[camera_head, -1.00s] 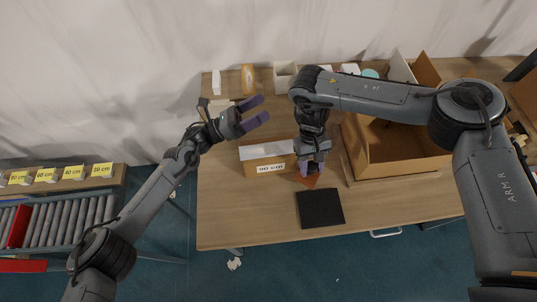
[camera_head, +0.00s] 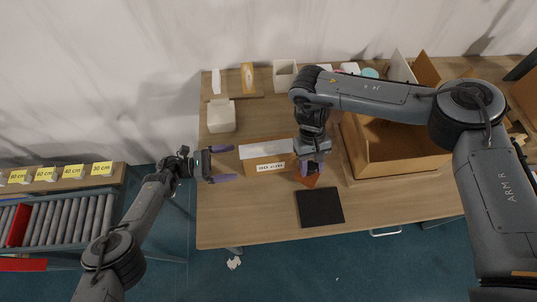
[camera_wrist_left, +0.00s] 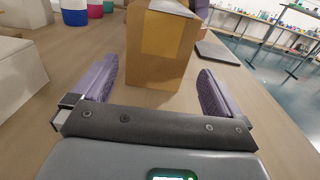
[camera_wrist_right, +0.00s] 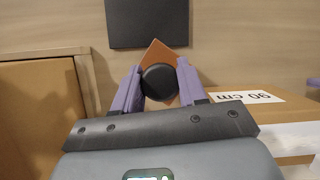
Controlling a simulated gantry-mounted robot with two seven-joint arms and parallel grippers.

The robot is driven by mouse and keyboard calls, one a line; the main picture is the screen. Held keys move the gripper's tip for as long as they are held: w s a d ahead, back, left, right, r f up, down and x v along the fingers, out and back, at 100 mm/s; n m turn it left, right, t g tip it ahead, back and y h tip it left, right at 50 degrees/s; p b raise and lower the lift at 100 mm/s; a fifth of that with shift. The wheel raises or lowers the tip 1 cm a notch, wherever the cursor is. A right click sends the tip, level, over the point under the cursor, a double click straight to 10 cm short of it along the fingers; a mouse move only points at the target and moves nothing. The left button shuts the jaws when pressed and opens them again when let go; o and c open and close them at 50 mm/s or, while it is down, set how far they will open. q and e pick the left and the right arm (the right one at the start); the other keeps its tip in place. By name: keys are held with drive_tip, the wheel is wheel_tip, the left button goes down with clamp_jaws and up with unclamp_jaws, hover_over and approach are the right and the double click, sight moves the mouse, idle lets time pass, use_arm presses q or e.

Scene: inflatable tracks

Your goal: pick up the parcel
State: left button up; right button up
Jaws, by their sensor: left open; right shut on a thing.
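The parcel (camera_head: 265,167) is a brown cardboard box with a pale strip on top and a "90 cm" label. It lies on the table, and its end shows in the left wrist view (camera_wrist_left: 160,68). My left gripper (camera_head: 232,163) is open at the parcel's left end. Its fingers point at the box, which stands ahead between them, apparently not gripped. My right gripper (camera_head: 310,168) is shut on a round black knob (camera_wrist_right: 159,82) above a brown diamond-shaped plate (camera_wrist_right: 160,55), just right of the parcel. Whether the plate touches the table is unclear.
A black flat pad (camera_head: 320,208) lies in front of the right gripper. A large open carton (camera_head: 398,162) stands to the right. A white block (camera_head: 221,116) sits behind the left gripper. The front left of the wooden table (camera_head: 240,220) is clear.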

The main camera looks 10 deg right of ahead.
sight(251, 153)
use_arm(q)
drive_tip(key=shift+s+d, duration=0.15)
drive_tip(key=shift+d, duration=1.9)
drive_tip(key=shift+s+d, duration=0.1)
drive_tip(key=shift+d, duration=1.95)
drive_tip(key=c, duration=1.1)
drive_tip(key=shift+r, duration=0.15)
drive_tip(key=shift+c, duration=0.5)
drive_tip(key=shift+r, duration=0.2)
drive_tip(key=shift+r, duration=1.55)
drive_tip(key=a, duration=0.6)
drive_tip(key=w+a, duration=0.1)
drive_tip(key=a, duration=1.1)
drive_tip(key=shift+w, duration=0.35)
